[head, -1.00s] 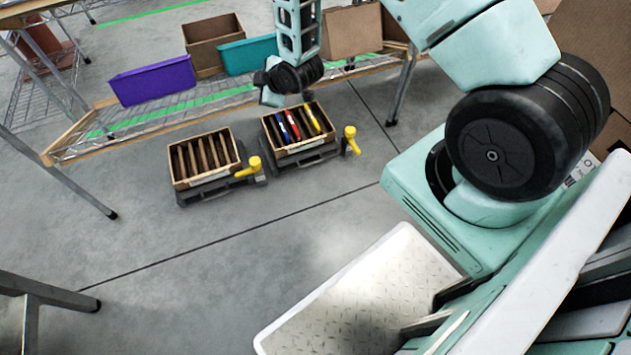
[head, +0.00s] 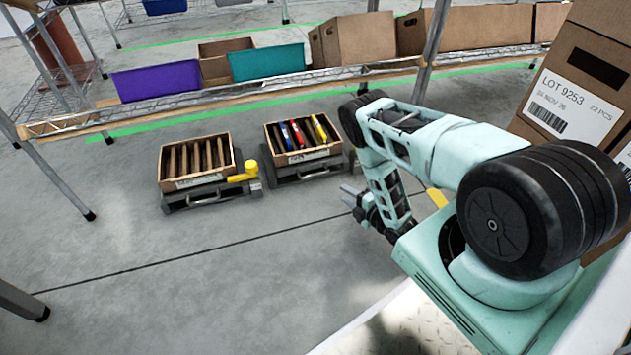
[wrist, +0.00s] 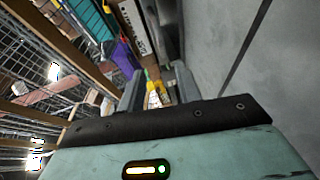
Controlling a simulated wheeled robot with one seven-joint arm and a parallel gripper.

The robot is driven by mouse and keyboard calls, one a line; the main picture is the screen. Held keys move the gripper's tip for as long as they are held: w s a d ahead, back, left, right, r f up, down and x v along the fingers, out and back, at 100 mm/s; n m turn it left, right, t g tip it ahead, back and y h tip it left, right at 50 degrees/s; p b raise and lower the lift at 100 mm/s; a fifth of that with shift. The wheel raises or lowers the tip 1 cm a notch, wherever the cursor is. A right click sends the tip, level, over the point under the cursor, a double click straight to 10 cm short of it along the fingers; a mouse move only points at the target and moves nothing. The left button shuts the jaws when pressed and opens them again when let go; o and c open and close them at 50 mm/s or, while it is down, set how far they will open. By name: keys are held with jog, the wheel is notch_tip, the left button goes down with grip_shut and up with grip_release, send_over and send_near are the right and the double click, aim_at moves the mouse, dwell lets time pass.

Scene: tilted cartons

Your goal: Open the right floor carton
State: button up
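The right floor carton (head: 304,156) is a brown open-topped box on a dark base, holding several upright dark, red, blue and yellow items. The left floor carton (head: 200,181) stands beside it with brown slats inside and a yellow handle (head: 243,173) at its right.
A wire shelf behind the cartons holds a purple bin (head: 156,81), a teal bin (head: 267,63) and brown boxes (head: 352,38). A tall labelled carton stack (head: 570,100) stands at the right. A yellow piece (head: 437,197) shows beside my arm. The floor in front is clear.

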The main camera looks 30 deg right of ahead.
aim_at(315, 175)
jog(key=b+x, duration=0.8)
jog(key=x, duration=0.6)
jog(key=shift+w+f, duration=0.2)
jog(key=shift+w, duration=0.15)
jog(key=shift+b+x, duration=0.35)
jog(key=shift+x, duration=0.45)
jog(key=shift+r, duration=0.2)
grip_shut()
